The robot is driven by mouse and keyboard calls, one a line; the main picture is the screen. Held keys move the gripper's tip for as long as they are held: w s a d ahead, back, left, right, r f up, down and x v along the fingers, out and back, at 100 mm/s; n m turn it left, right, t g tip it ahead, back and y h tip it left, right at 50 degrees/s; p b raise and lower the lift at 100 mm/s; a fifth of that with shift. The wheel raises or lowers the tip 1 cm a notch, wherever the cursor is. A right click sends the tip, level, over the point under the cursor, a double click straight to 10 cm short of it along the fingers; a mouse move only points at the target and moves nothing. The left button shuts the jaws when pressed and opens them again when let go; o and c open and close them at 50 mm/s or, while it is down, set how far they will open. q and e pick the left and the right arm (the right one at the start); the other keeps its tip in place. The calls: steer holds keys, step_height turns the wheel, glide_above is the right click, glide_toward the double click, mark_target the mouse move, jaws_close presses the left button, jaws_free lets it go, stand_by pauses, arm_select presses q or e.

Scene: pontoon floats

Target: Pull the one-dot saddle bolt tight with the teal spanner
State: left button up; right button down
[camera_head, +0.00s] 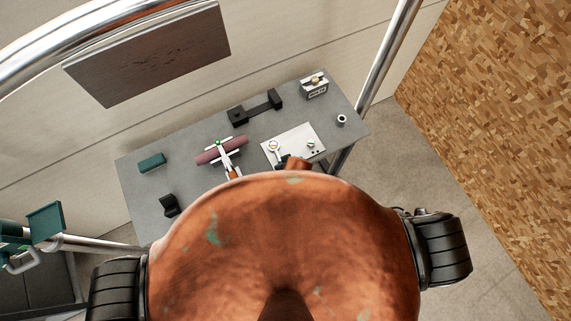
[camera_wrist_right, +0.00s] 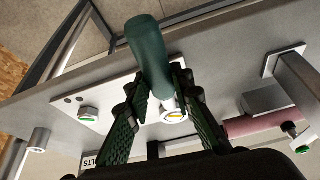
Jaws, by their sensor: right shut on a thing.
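The teal spanner (camera_wrist_right: 148,45) fills the centre of the right wrist view, handle pointing up and away. My right gripper (camera_wrist_right: 158,90) is shut on it. Its pale ring end sits at the yellow-marked bolt (camera_wrist_right: 175,116) on the white plate (camera_wrist_right: 130,88). That bolt shows at the plate's left in the head view (camera_head: 273,146). I cannot tell how fully the ring is seated. A second bolt (camera_wrist_right: 88,113), green-marked, stands near two dark dots. In the head view my body hides the spanner handle and most of my right gripper. My left gripper is not in view.
On the grey table (camera_head: 140,185) lie a pink roller (camera_head: 208,155) with a metal T-shaped piece across it, a black bracket (camera_head: 255,107), a labelled box (camera_head: 314,87), a small cylinder (camera_head: 341,120), a teal block (camera_head: 152,162) and a black holder (camera_head: 168,205).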

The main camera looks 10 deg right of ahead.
steer(key=shift+a, duration=0.2)
steer(key=shift+d, duration=0.1)
steer(key=shift+w+d+r+n, duration=0.1)
steer(key=shift+w+d+n, duration=0.05)
steer(key=shift+d+n, duration=0.3)
steer(key=shift+r, duration=0.1)
steer(key=shift+r, duration=2.25)
steer(key=shift+d, duration=0.1)
